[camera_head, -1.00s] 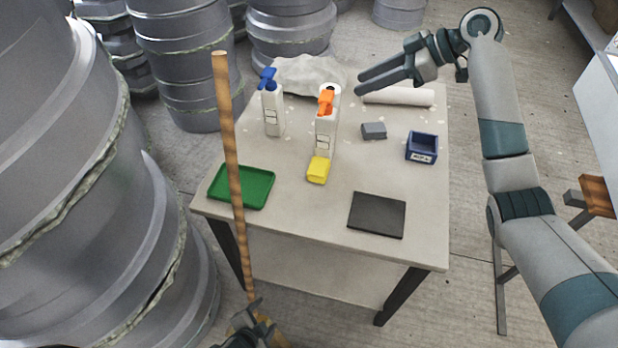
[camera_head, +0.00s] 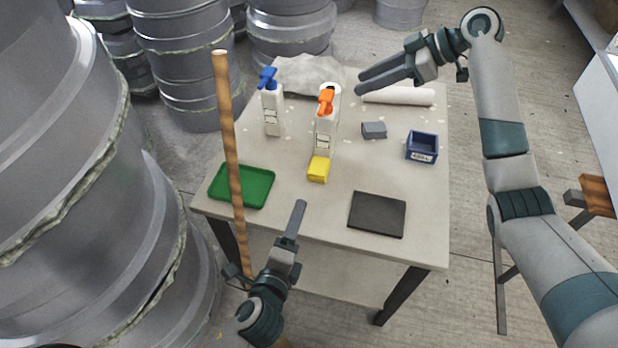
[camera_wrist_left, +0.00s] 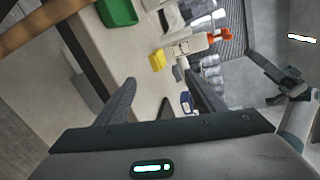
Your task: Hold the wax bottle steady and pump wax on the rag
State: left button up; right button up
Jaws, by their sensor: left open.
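A white bottle with an orange pump head (camera_head: 326,132) stands upright mid-table; it also shows in the left wrist view (camera_wrist_left: 190,46). A similar white bottle with a blue pump (camera_head: 273,112) stands to its left. I cannot tell which holds wax. A crumpled pale grey cloth (camera_head: 308,74), perhaps the rag, lies at the back. A yellow block (camera_head: 318,169) sits in front of the orange-pump bottle. My left gripper (camera_head: 299,206) is open and empty near the table's front edge. My right gripper (camera_head: 360,84) is open and empty above the back right, clear of the bottles.
On the table (camera_head: 310,215) are a green tray (camera_head: 258,187), a dark flat pad (camera_head: 377,214), a grey block (camera_head: 374,130), a blue bin (camera_head: 421,147) and a white roll (camera_head: 405,97). A wooden pole (camera_head: 228,130) rises at the front left.

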aim_at(323, 136)
pick_arm(q)
jog(key=w+m, duration=0.3)
jog(key=m, duration=0.1)
jog(key=w+d+r+m+t, duration=0.1)
jog(key=w+m, duration=0.2)
jog(key=m, duration=0.2)
jog(key=w+d+r+m+t, duration=0.1)
jog(key=w+m, duration=0.2)
jog(key=m, duration=0.1)
jog(key=shift+w+d+r+h, duration=0.15)
jog(key=shift+w+h, duration=0.1)
jog(key=shift+h, duration=0.15)
jog(key=shift+w+d+r+m, duration=0.15)
jog(key=shift+w+m, duration=0.2)
jog(key=shift+m, duration=0.3)
jog(key=shift+w+d+r+m, duration=0.1)
jog(key=shift+w+m, duration=0.25)
jog(key=shift+m, duration=0.3)
jog(key=shift+w, duration=0.1)
jog(key=w+d, duration=0.1)
jog(key=w, duration=0.4)
jog(key=w+d, duration=0.1)
jog(key=w, duration=0.5)
jog(key=w+d, duration=0.1)
jog(key=w, duration=0.4)
jog(key=shift+w+d+f, duration=0.1)
jog(key=shift+w+d, duration=0.1)
jog(key=shift+w, duration=0.2)
jog(key=c, duration=1.2)
jog(key=shift+c, duration=0.2)
